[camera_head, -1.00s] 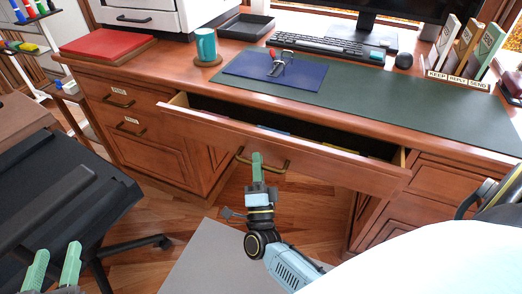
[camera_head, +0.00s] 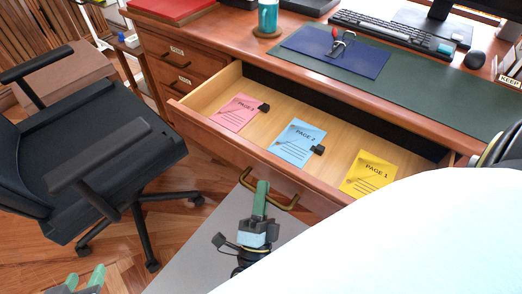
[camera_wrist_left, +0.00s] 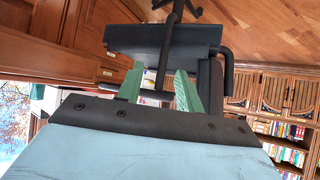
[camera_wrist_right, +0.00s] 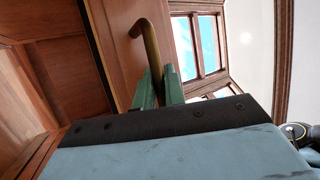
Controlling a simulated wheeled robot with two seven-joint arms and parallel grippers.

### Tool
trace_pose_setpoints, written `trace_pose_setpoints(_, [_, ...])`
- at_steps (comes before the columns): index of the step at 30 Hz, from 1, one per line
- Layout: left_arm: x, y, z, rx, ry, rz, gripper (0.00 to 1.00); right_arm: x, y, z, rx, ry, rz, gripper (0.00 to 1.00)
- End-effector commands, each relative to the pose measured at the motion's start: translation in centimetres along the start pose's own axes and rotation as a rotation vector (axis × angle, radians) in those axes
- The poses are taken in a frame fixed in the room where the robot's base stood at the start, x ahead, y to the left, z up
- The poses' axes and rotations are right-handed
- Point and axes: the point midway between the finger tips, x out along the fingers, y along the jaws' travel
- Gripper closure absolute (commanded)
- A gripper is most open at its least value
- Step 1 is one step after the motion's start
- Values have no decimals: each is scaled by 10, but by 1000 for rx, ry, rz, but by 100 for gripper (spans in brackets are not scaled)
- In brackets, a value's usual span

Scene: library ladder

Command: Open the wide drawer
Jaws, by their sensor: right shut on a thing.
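The wide drawer (camera_head: 228,147) under the desk top is pulled well out. Inside lie a pink page (camera_head: 239,112), a blue page (camera_head: 298,141) and a yellow page (camera_head: 369,175), with black clips beside the pink and blue ones. My right gripper (camera_head: 261,190) is shut on the drawer's brass handle (camera_head: 283,205). The handle (camera_wrist_right: 150,50) also shows between the green fingers in the right wrist view. My left gripper (camera_head: 84,280) is at the bottom left of the head view, open and empty, away from the drawer. Its fingers stand apart in the left wrist view (camera_wrist_left: 158,85).
A black office chair (camera_head: 110,160) stands left of the drawer. The desk top holds a blue folder (camera_head: 330,55), a teal mug (camera_head: 268,16), a keyboard (camera_head: 395,32) and a mouse (camera_head: 475,59). Smaller drawers (camera_head: 172,78) sit to the left.

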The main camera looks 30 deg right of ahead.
Motion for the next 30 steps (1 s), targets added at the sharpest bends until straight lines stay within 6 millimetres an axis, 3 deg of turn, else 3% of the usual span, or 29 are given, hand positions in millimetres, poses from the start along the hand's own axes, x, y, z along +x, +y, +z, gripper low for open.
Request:
trace_pose_setpoints(10, [0, 0, 1, 0, -2, 0, 64, -1, 0, 0, 0, 1, 2, 100])
trace_pose_setpoints(11, [0, 0, 1, 0, -2, 0, 64, -1, 0, 0, 0, 1, 2, 87])
trace_pose_setpoints(16, [0, 0, 1, 0, -2, 0, 64, -1, 0, 0, 0, 1, 1, 67])
trace_pose_setpoints(26, [0, 0, 1, 0, -6, 0, 64, 0, -1, 0, 0, 1, 0, 67])
trace_pose_setpoints(30, [-4, -4, 15, -3, -89, -9, 64, 3, -7, -2, 0, 1, 0, 67])
